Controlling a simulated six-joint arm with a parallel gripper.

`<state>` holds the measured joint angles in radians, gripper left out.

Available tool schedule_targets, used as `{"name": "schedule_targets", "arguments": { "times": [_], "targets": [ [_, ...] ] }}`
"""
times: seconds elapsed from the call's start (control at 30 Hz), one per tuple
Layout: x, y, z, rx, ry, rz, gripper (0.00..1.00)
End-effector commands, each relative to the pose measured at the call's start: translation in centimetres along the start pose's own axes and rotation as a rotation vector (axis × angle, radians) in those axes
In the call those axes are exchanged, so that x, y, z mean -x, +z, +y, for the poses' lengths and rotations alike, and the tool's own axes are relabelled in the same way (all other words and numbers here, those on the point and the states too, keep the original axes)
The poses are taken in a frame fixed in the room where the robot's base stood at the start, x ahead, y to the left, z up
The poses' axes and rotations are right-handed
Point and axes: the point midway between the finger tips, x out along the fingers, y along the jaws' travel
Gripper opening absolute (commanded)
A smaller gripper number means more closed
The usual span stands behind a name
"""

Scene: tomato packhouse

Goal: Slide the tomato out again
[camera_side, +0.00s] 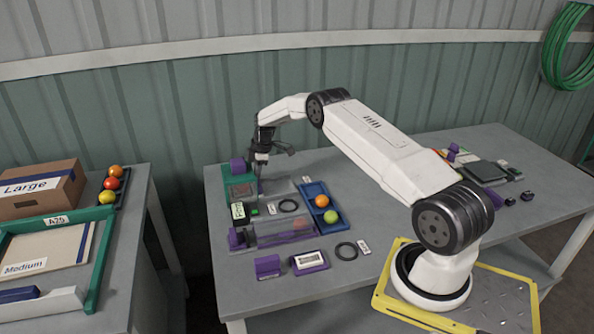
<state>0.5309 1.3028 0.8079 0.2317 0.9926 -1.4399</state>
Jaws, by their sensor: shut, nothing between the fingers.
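My gripper (258,174) is shut and empty. It points down over the back left of the grey table, at the green-framed station (227,184). A dull reddish patch shows inside that station beside the gripper; I cannot tell whether it is a tomato. A clear-walled channel (270,233) runs along the front of the station, with a faint reddish shape near its right end, blurred by the clear wall. An orange tomato (322,201) and a yellow-green tomato (331,217) lie in a blue tray (313,188) to the right of the gripper.
A side table at left holds several tomatoes in a dark rack (124,183) and a "Large" carton (50,190). The table's middle right is mostly clear.

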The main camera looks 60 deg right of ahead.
Motion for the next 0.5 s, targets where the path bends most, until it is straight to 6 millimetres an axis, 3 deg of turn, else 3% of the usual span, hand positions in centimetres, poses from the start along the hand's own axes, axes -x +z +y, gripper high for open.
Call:
{"name": "schedule_targets", "arguments": {
  "times": [0.5],
  "targets": [
    [-0.58, 0.11, 0.01, 0.000, 0.000, 0.000, 0.00]
  ]
}}
